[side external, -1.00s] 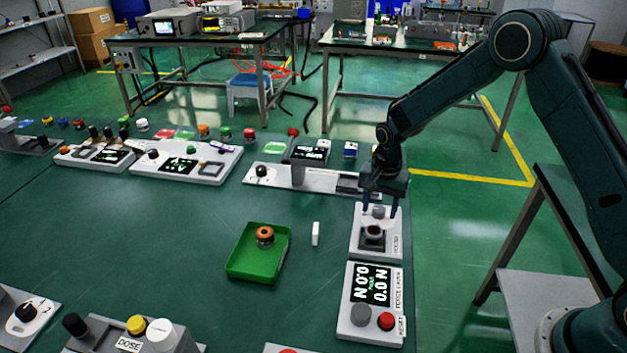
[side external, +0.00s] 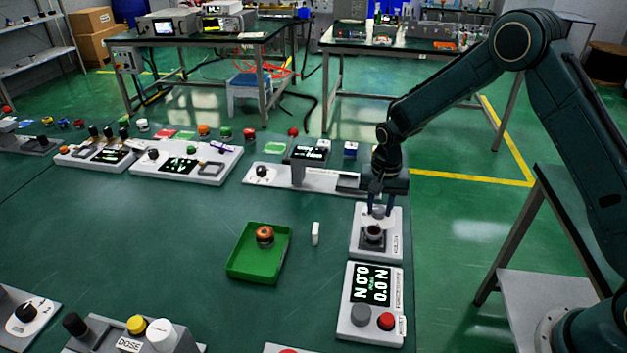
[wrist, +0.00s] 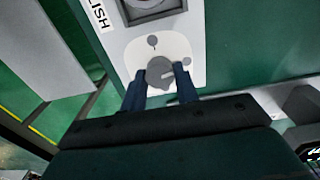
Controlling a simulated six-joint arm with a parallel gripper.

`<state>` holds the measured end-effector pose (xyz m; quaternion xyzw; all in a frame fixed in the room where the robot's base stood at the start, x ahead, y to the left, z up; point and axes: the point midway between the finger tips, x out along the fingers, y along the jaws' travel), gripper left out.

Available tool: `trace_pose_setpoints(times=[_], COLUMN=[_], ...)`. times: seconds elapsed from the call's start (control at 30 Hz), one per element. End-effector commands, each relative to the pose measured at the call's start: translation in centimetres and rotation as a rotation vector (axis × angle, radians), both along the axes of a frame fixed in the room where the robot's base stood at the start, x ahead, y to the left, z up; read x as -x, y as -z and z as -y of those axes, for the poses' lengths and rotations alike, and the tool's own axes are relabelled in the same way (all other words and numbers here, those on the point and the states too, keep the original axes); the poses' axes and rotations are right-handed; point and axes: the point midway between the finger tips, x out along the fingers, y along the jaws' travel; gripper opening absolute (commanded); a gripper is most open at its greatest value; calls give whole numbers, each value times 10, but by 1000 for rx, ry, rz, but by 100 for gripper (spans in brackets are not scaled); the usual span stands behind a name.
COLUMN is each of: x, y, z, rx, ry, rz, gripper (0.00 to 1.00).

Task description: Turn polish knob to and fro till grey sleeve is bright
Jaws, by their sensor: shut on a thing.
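The polish knob (wrist: 158,72) is a round grey knob with a pale pointer mark, on a white plate of the polish unit (side external: 392,248). My gripper (wrist: 161,74) has one dark finger on each side of the knob and is shut on it. In the side view my gripper (side external: 380,207) points down over the back of the unit, and its fingers partly hide the knob (side external: 379,212). In front of the knob, the sleeve (side external: 373,231) stands in a dark square holder and looks dull and dark. In the wrist view only part of that holder (wrist: 150,12) shows at the top edge.
A force-gauge panel (side external: 370,310) with a red button lies in front of the unit. To its left are a small white block (side external: 315,234) and a green tray (side external: 240,272) holding an orange-and-dark round part. A long grey device (side external: 312,180) stands behind.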

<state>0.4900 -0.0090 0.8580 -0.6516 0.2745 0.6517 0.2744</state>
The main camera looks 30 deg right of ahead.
Motion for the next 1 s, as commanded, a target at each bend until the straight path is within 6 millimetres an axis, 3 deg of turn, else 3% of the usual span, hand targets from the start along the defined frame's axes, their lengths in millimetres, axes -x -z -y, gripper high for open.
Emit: trace_pose_setpoints(times=[1.0], x=[-1], y=[-1], z=[-1], rx=[0], ry=[-862], rz=[1], gripper=[8])
